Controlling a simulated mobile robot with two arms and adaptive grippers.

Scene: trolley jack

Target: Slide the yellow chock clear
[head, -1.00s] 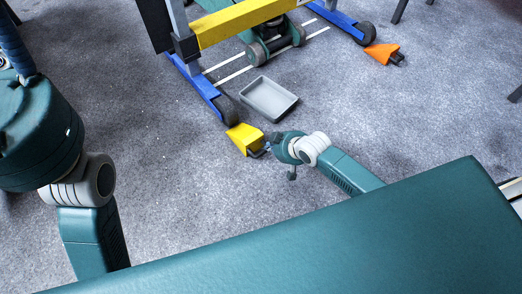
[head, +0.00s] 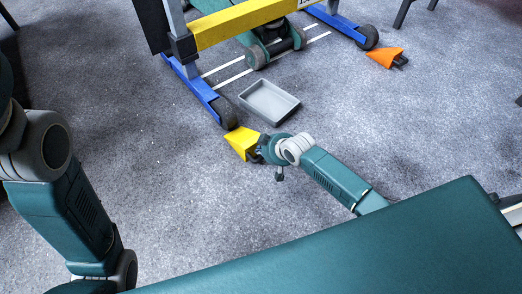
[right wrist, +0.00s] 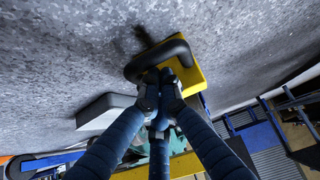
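The yellow chock (head: 241,141) sits on the carpet at the foot of the near stand wheel (head: 226,113). I cannot tell whether it touches that wheel. In the right wrist view the chock (right wrist: 192,74) shows behind its black looped handle (right wrist: 158,60). My right gripper (head: 257,150) is at the handle side of the chock. In the right wrist view its fingers (right wrist: 160,95) come together at the handle and overlap it. Whether they grip it is unclear. My left gripper is out of view; only its arm shows at the left.
A grey tray (head: 269,103) lies on the floor just beyond the chock. The blue and yellow stand (head: 240,24) is behind, with a green trolley jack (head: 257,55) under it. An orange chock (head: 384,57) lies by the far wheel. Carpet left of the yellow chock is clear.

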